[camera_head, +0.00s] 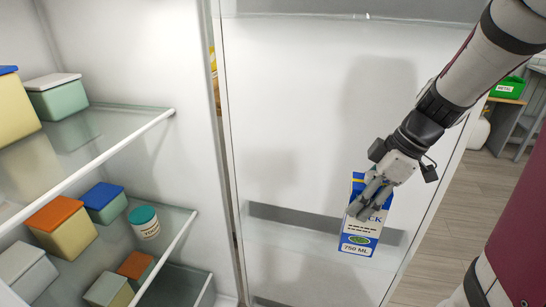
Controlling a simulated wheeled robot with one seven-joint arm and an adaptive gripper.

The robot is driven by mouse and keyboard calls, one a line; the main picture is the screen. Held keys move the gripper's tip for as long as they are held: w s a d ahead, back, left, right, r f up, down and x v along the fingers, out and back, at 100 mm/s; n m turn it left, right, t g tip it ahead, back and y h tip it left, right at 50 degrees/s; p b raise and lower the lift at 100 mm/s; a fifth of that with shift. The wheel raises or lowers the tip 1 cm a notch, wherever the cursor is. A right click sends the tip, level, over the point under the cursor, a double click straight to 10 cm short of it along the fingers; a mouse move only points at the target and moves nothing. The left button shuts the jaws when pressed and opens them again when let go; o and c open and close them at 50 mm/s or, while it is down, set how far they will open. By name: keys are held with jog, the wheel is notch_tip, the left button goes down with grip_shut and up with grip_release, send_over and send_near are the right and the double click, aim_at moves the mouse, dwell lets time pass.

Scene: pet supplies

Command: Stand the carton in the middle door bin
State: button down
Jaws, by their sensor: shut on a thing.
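A blue and white carton (358,238) marked "750 ML" is upright with a slight tilt at the fridge door. My gripper (368,198) is shut on its upper part and hides some of its front and top. The middle door bin (290,236) is a clear bin with a grey strip behind it, across the lower part of the door. The carton's lower end overlaps the bin in the picture. I cannot tell whether its base touches the bin floor or is still above it.
Fridge shelves (110,148) at left hold several lidded boxes and a teal-lidded yogurt tub (144,222). A door bin edge crosses the top of the door (300,16). The bin left of the carton looks empty. A green box (508,87) stands outside at right.

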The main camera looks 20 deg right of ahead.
jog(key=w+d, duration=0.4)
jog(key=w, duration=0.2)
notch_tip(320, 180, down, 12)
jog(key=b, duration=0.1)
jog(key=shift+d+r, duration=0.2)
jog(key=shift+r, duration=0.05)
jog(key=shift+f+b, duration=0.1)
jog(key=shift+b, duration=0.25)
jog(key=c, duration=1)
grip_release()
